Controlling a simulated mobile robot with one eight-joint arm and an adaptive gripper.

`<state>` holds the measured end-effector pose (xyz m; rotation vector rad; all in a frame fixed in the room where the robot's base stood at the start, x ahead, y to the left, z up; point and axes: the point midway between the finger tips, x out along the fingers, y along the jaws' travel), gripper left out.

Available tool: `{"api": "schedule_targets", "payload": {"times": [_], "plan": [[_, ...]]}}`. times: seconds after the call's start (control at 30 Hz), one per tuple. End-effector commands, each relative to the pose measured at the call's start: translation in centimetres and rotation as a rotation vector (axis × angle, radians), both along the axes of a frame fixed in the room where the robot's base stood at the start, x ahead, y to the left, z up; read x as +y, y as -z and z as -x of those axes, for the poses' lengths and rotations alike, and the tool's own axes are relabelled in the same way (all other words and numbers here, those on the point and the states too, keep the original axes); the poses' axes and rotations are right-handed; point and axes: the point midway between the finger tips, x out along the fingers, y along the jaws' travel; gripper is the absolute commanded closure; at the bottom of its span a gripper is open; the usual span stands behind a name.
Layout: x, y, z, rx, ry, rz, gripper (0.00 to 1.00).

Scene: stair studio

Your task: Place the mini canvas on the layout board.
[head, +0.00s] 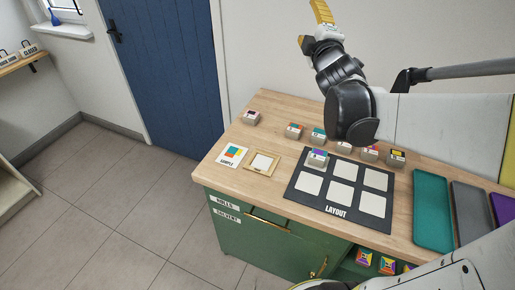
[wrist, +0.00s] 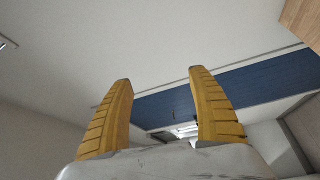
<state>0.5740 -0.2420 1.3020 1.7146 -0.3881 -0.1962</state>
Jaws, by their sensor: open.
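The dark layout board (head: 333,211) lies on the wooden worktop, with pale square cells in two rows. A dark-topped one (head: 250,117) stands apart at the back left.
A sample card (head: 232,156) and a wooden-framed white square (head: 262,162) lie left of the board. Teal (head: 432,211), grey (head: 471,212) and purple (head: 503,207) trays lie at the right. The green cabinet (head: 262,238) holds colourful items on an open shelf. The left floor is clear.

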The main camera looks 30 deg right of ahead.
Motion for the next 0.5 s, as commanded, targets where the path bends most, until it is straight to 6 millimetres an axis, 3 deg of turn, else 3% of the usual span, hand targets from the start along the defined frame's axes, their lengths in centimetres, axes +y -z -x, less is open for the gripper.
{"api": "schedule_targets", "payload": {"times": [0.03, 0.07, 0.2, 0.3, 0.4, 0.5], "plan": [[2.7, 1.7, 1.5, 0.027, 0.013, -0.197, 0.31], [4.1, 3.2, 2.6, 0.051, 0.03, -0.33, 0.31], [12.4, 11.9, 9.2, 0.233, 0.121, -0.894, 0.31], [17.7, 16.8, 14.1, 0.378, 0.192, -1.157, 0.31], [21.5, 19.8, 18.0, 0.495, 0.251, -1.316, 0.31], [23.6, 21.3, 20.4, 0.566, 0.291, -1.397, 0.31]]}}
